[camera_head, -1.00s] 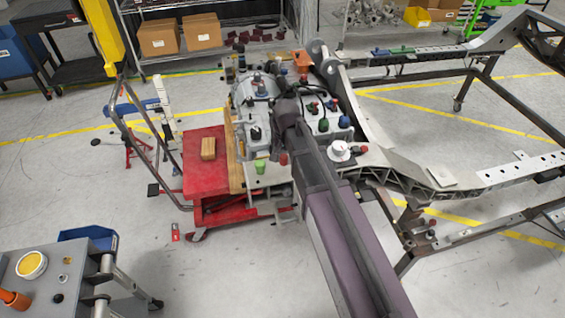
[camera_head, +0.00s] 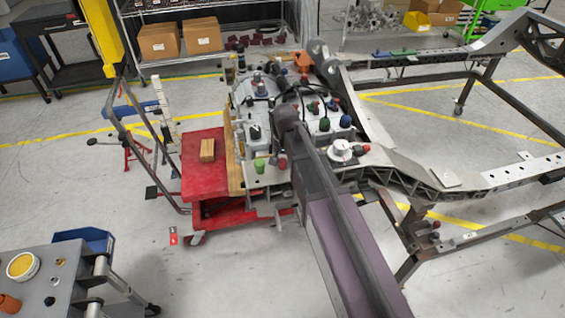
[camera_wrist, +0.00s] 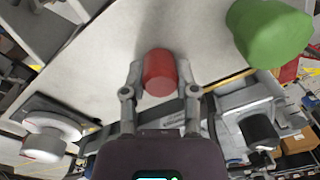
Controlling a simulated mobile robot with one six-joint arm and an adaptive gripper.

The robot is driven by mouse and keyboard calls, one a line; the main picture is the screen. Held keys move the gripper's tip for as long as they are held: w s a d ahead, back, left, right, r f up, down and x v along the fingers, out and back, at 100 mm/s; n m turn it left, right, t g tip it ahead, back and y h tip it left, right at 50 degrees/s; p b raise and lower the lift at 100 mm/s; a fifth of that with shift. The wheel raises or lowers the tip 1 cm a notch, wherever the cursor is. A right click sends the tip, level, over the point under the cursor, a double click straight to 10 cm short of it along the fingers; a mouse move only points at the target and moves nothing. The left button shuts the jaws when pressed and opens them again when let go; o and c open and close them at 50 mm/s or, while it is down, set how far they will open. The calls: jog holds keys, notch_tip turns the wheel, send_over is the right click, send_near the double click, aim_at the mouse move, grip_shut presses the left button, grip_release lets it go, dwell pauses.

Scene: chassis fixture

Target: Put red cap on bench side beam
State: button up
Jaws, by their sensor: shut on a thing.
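The red cap (camera_wrist: 160,73) sits between the two fingertips of my gripper (camera_wrist: 161,77) in the wrist view, and the gripper is shut on it. Behind the cap is the flat pale surface of the bench side beam (camera_wrist: 105,58). I cannot tell whether the cap touches that surface. In the head view, the pale beam (camera_head: 276,179) runs along the near side of the fixture, by a small dark red piece (camera_head: 282,164) beside my arm. My arm hides the gripper there.
A green cup-like piece (camera_wrist: 268,32) stands close to the gripper; in the head view it is on the beam (camera_head: 259,165). A white round part (camera_head: 341,149) and another red cap (camera_head: 365,149) lie to the right.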

aim_at(284, 160)
jog(key=shift+f, duration=0.2)
jog(key=o, duration=0.7)
jog(key=shift+r, duration=0.15)
notch_tip(284, 160, up, 12)
jog(key=p, duration=1.2)
jog(key=shift+d, duration=0.15)
dwell(0.5)
jog(key=s+d+n, duration=0.1)
jog(key=s+d, duration=0.5)
jog(key=d, duration=0.3)
jog(key=s+d+n, duration=0.1)
jog(key=s+d, duration=0.6)
jog(key=d, duration=0.3)
jog(key=shift+s+n, duration=0.3)
jog(key=shift+n, duration=0.1)
jog(key=shift+d, duration=0.1)
